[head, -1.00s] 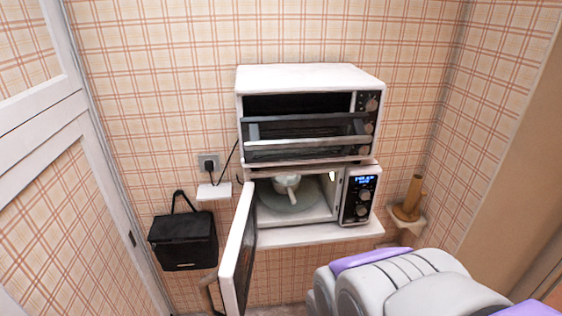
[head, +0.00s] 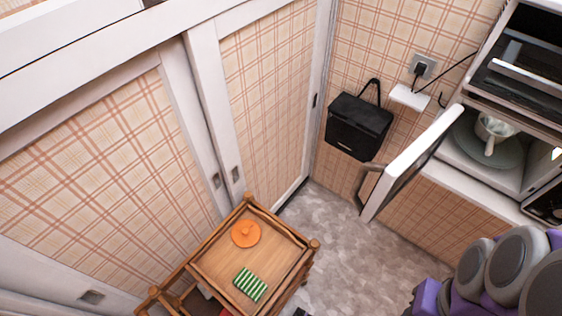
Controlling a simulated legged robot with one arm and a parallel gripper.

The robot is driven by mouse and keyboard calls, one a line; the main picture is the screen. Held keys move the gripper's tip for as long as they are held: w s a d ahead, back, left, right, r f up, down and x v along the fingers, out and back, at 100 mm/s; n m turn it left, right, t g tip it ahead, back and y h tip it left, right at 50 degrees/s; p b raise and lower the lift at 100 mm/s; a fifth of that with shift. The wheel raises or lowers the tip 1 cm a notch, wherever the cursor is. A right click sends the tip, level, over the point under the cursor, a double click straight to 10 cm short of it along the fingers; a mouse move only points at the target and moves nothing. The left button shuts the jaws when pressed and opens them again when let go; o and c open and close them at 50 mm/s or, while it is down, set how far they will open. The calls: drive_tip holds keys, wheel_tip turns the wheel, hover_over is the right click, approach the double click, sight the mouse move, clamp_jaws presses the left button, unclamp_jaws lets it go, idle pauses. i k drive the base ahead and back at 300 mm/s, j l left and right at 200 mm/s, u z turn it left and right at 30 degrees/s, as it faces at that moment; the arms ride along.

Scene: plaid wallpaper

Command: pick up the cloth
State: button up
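A folded green-and-white striped cloth (head: 250,285) lies on the top of a small wooden cart (head: 213,262) at the lower middle of the head view. An orange round lid-like thing (head: 246,234) lies behind it on the same top, apart from the cloth. My arm shows at the lower right corner, well to the right of the cart. My gripper is not in the picture.
The microwave door (head: 411,163) hangs open into the room; a pot (head: 494,128) sits inside. A black bag (head: 358,126) hangs on the wall. Sliding panels (head: 268,95) stand behind the cart. Grey floor (head: 345,250) between cart and arm is clear.

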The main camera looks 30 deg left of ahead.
sight(246, 281)
drive_tip(key=l+u, duration=0.1)
drive_tip(key=u, duration=0.8)
drive_tip(key=k+u, duration=0.1)
drive_tip(key=u, duration=0.35)
drive_tip(key=l+u, duration=0.1)
drive_tip(key=u, duration=0.35)
drive_tip(key=k+u, duration=0.1)
drive_tip(key=u, duration=0.35)
drive_tip(key=k+l+z, duration=0.1)
drive_tip(key=z, duration=1.1)
drive_tip(key=j, duration=0.15)
drive_tip(key=i+u, duration=0.15)
drive_tip(key=k+u, duration=0.15)
drive_tip(key=u, duration=0.9)
